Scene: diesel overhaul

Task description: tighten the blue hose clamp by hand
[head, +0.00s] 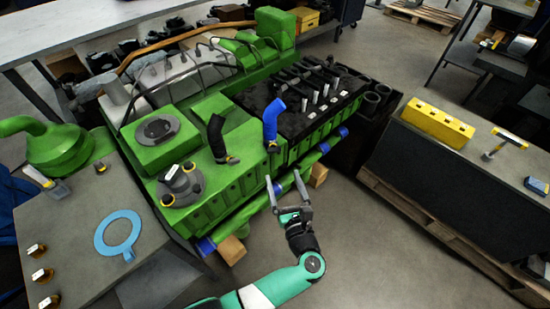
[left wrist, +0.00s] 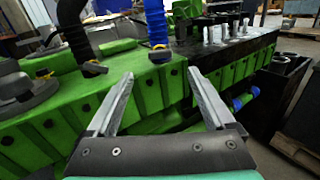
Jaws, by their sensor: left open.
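The blue hose (head: 271,121) stands up from the green engine block (head: 234,127) near its front edge. The hose clamp (head: 273,147) sits around the base of this hose, dark with a small yellowish part. In the left wrist view the clamp (left wrist: 160,54) and the ribbed blue hose (left wrist: 156,22) are straight ahead, beyond the fingertips. My left gripper (head: 283,177) is open and empty, in front of the engine's side, apart from the clamp. The gap between its fingers (left wrist: 160,74) lines up below the clamp. My right gripper is not in view.
A black hose (head: 216,136) with a similar clamp (head: 229,159) stands left of the blue one. Dark engine parts (head: 300,91) lie to the right. A left bench holds a blue ring (head: 103,236); a right bench holds a yellow block (head: 437,124). Floor is clear in front.

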